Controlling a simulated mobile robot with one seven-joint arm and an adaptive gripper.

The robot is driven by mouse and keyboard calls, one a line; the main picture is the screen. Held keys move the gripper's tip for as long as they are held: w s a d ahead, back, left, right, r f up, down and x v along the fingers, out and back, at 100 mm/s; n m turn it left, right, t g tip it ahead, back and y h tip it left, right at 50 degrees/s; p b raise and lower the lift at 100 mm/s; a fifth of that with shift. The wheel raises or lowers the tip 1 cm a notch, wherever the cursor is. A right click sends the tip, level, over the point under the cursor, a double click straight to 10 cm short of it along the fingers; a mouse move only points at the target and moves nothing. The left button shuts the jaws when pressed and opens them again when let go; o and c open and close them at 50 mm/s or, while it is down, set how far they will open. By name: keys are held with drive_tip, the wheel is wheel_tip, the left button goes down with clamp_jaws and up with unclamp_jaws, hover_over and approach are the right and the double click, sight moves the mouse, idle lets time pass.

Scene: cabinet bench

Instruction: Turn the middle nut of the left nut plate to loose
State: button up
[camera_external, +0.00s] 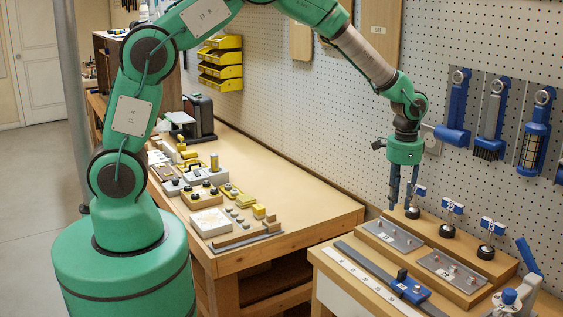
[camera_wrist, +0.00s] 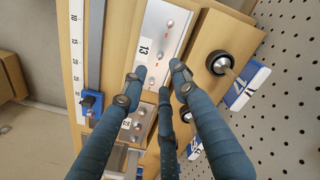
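The left nut plate (camera_external: 393,238) is a grey metal strip with small nuts in a row, on a wooden block on the bench. In the wrist view the plate (camera_wrist: 155,35) carries a white label reading 13. Its middle nut (camera_wrist: 160,54) looks small and silvery, with red marks near the nuts; its exact setting is too small to read. My gripper (camera_external: 402,203) points down above the far side of this plate. In the wrist view its blue-grey fingers (camera_wrist: 158,85) are spread apart with nothing held between them, and they cover part of the block.
A second nut plate (camera_external: 452,271) sits to the right. Black round knobs with blue-and-white tags, such as this knob (camera_external: 447,230), stand behind the plates. A blue slider (camera_external: 410,290) on a dark rail and a white ruler (camera_external: 368,282) lie in front. A pegboard with hanging tools rises behind.

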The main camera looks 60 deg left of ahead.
sight(394, 231)
wheel_tip(394, 231, down, 9)
drive_tip(key=shift+r+b, duration=0.1)
drive_tip(key=shift+b, duration=0.25)
clamp_jaws()
